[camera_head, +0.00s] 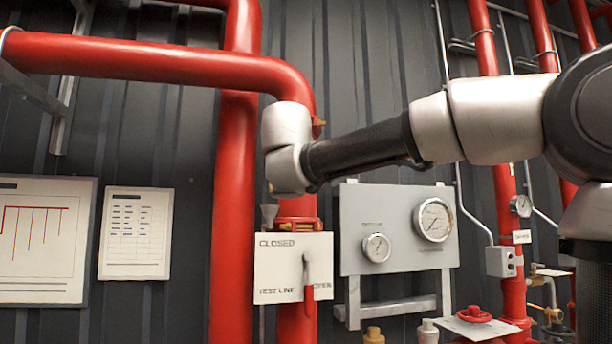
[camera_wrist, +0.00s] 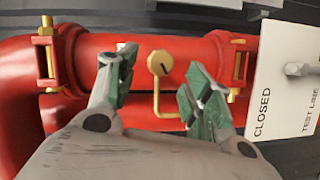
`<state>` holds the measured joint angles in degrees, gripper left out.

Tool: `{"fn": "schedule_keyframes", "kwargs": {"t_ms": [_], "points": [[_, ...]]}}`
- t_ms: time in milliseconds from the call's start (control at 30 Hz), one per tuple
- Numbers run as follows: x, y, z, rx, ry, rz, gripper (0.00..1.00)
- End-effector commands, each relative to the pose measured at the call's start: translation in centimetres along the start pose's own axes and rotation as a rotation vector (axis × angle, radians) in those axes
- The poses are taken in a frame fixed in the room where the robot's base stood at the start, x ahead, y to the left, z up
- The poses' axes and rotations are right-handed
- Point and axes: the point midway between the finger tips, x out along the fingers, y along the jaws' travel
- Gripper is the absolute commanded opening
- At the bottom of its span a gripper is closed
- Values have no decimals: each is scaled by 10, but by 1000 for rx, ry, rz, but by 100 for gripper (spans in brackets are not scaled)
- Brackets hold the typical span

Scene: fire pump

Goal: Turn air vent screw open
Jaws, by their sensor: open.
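The air vent screw (camera_wrist: 160,64) is a brass, roughly hexagonal head with a dark slanted slot. It sits on the red pipe (camera_wrist: 105,47) in the wrist view, above a bent brass tube (camera_wrist: 157,104). My gripper (camera_wrist: 163,73) is open, with one green-padded finger to the left of the screw head and one to the right. Neither finger appears to touch it, though the depth is hard to judge. In the head view my wrist covers part of the vertical red pipe (camera_head: 235,200), and the screw cannot be made out there.
Brass-bolted clamps (camera_wrist: 47,52) flank the screw on the pipe. A white test line plate (camera_head: 280,268) with a red-tipped lever stands close below my wrist. A gauge panel (camera_head: 385,255) is to its right. Framed sheets (camera_head: 135,233) hang on the left wall.

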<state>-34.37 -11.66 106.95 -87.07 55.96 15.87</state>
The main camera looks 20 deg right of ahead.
Motion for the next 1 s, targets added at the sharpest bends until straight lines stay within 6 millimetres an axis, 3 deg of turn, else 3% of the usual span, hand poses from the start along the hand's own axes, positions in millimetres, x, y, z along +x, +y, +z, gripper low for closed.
{"fn": "schedule_keyframes", "kwargs": {"t_ms": [100, 333, 1000], "points": [[-28, 0, -2, 0, 6, 0, 51], [-63, -1, -1, 0, 2, -1, 51], [-69, -1, 0, -15, 2, -1, 51]]}}
